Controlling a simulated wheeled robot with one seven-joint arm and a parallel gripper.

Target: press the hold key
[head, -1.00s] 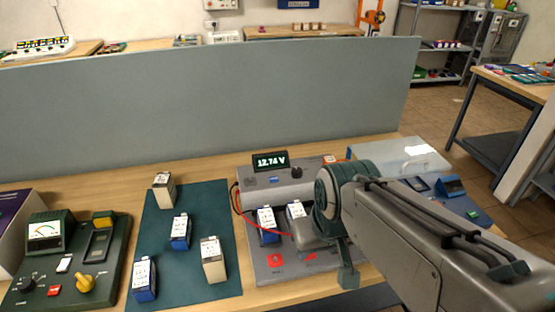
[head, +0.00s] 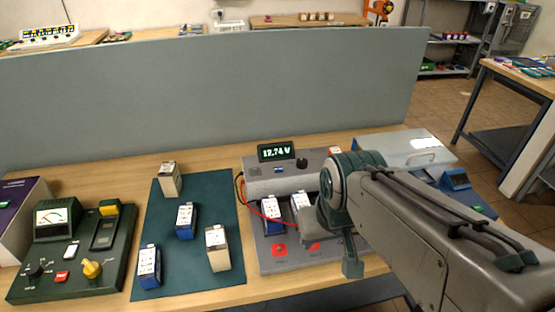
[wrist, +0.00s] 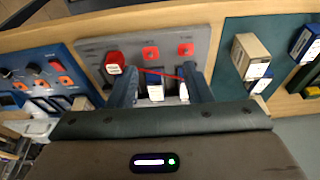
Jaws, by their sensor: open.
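A grey battery test station (head: 290,262) stands on the bench with a lit display (head: 276,152) reading 12.74 V. Its upper housing carries a small blue key (head: 278,169) and a black knob (head: 302,163). No label reads clearly as hold. A blue battery (head: 273,217) and a second battery (head: 300,202) sit in the station. In the wrist view, my gripper (wrist: 160,77) is open over the station, its fingers either side of the batteries. In the head view my arm hides the station's right side.
A green mat (head: 190,275) left of the station bears several batteries. A green meter box (head: 75,285) with a yellow knob stands farther left. A red cable (head: 258,212) loops beside the blue battery. A grey partition (head: 210,95) stands behind.

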